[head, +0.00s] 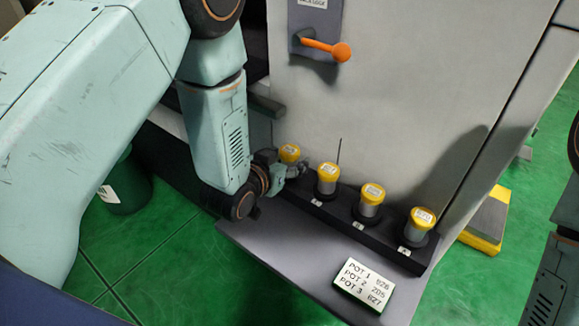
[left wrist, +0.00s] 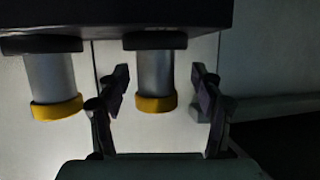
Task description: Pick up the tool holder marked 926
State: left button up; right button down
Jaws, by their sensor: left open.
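Several tool holders with yellow caps and grey bodies stand upright in a row in a black rack (head: 385,235). The leftmost holder (head: 289,152) is partly hidden by my left gripper (head: 292,172). Further right stand a second (head: 327,180), a third (head: 370,203) and a rightmost holder (head: 420,228). Their cap labels are too small to read surely. In the left wrist view, the rack is at the top. My left gripper (left wrist: 161,78) is open, with one holder (left wrist: 153,78) showing between its fingers; contact cannot be told. Another holder (left wrist: 54,85) is left of the fingers. My right gripper is not in view.
A white card (head: 364,282) listing POT 1, POT 2 and POT 3 with numbers lies on the grey ledge (head: 290,265). A grey machine panel with an orange lever (head: 326,48) rises behind the rack. A thin dark rod (head: 339,151) stands behind the second holder. A green bin (head: 124,185) is at left.

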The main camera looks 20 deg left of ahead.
pick_arm(q)
jog(key=shift+w+d, duration=0.25)
jog(key=shift+s+d, duration=0.1)
jog(key=shift+a, duration=0.2)
jog(key=c, duration=0.3)
jog(key=shift+d, duration=0.15)
jog(key=c, duration=1.1)
grip_shut()
